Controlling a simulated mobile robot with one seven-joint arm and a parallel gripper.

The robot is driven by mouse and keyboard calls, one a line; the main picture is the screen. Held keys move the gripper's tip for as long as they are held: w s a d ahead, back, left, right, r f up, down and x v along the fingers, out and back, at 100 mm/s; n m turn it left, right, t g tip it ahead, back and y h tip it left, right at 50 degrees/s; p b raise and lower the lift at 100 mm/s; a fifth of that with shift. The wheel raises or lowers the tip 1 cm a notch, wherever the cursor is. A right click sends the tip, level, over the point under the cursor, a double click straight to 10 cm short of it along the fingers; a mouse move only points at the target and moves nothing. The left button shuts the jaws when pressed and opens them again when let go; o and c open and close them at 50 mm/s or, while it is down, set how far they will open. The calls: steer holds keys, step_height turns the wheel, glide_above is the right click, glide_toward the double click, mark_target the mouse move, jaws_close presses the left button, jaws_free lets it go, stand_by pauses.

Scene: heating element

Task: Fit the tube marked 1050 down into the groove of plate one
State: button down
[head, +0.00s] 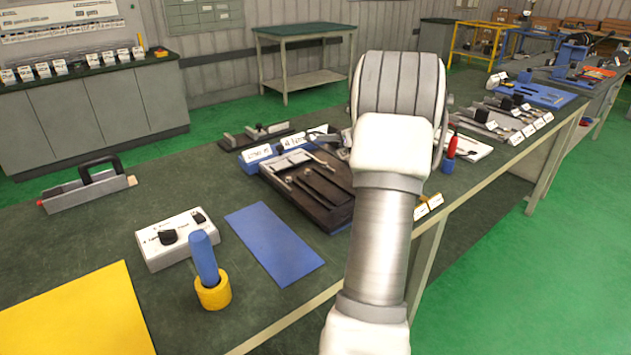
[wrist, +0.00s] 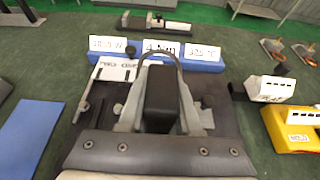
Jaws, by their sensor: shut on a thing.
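In the wrist view my gripper (wrist: 163,112) is shut on a black block (wrist: 163,90) between its grey fingers. A thin dark tube (wrist: 165,53) arches just beyond the block and seems joined to it; no marking is readable on it. Below lies a dark plate (wrist: 222,118), mostly covered by my gripper, with a white card (wrist: 116,70) at its far left. The plate also shows in the head view (head: 335,214), with rods lying on it. Its groove and any contact with the tube are hidden. In the head view my arm covers the gripper.
A blue block (wrist: 205,66) with white labels, the left one reading 1050 W, stands behind the plate. A yellow block (wrist: 290,127) is close on the right. A blue mat (head: 274,243), a white switch box (head: 178,246) and a yellow cup (head: 213,293) stand in front.

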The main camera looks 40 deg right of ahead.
mark_target(309, 172)
steer(key=a+f, duration=0.1)
steer(key=a, duration=0.1)
steer(key=s+a+f+b, duration=0.1)
steer(key=a+f, duration=0.1)
steer(key=a+f+b, duration=0.1)
steer(key=a, duration=0.1)
steer(key=shift+s+a+f, duration=0.15)
steer(key=shift+s+a, duration=0.05)
steer(key=shift+a, duration=0.2)
steer(key=shift+f+b, duration=0.8)
steer(key=shift+f, duration=1.1)
steer(key=shift+f, duration=0.2)
steer(key=c, duration=0.6)
jaws_free()
steer(key=shift+r, duration=0.3)
steer(key=p+v, duration=0.2)
steer(key=v, duration=1)
steer(key=shift+f, duration=0.15)
